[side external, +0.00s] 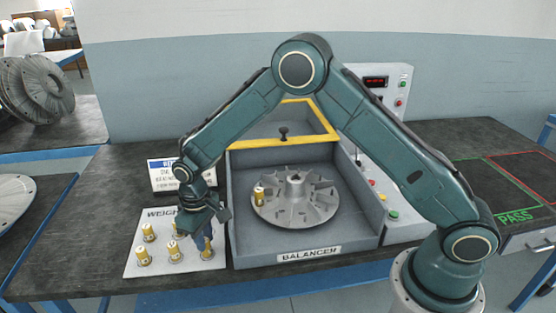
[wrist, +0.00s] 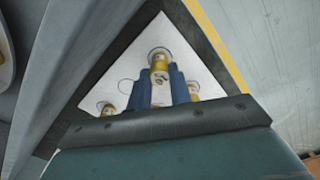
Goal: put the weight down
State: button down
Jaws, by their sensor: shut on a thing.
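My gripper (side external: 203,241) points down over the right part of the white weights board (side external: 133,266), its blue fingers shut on a small gold weight (side external: 207,253). In the wrist view, the held weight (wrist: 159,61) shows between the fingertips (wrist: 162,74), with a pale ring around its base. It is at the board or very close above it; I cannot tell whether it touches. Several other gold weights (side external: 143,255) stand on the board. One more gold weight (side external: 259,193) sits on the grey bladed rotor (side external: 296,204) in the balancer.
The balancer's grey tray (side external: 300,245) stands right of the board, its wall close to my gripper. Its yellow-framed cover (side external: 283,146) is raised. A blue-and-white sign (side external: 160,175) stands behind the board. An empty ring (wrist: 127,87) shows on the board.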

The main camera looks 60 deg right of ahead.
jog(key=shift+f, duration=0.25)
jog(key=c, duration=1.3)
grip_release()
jog(key=shift+r, duration=0.1)
notch_tip(320, 180, up, 12)
jog(key=shift+r, duration=0.2)
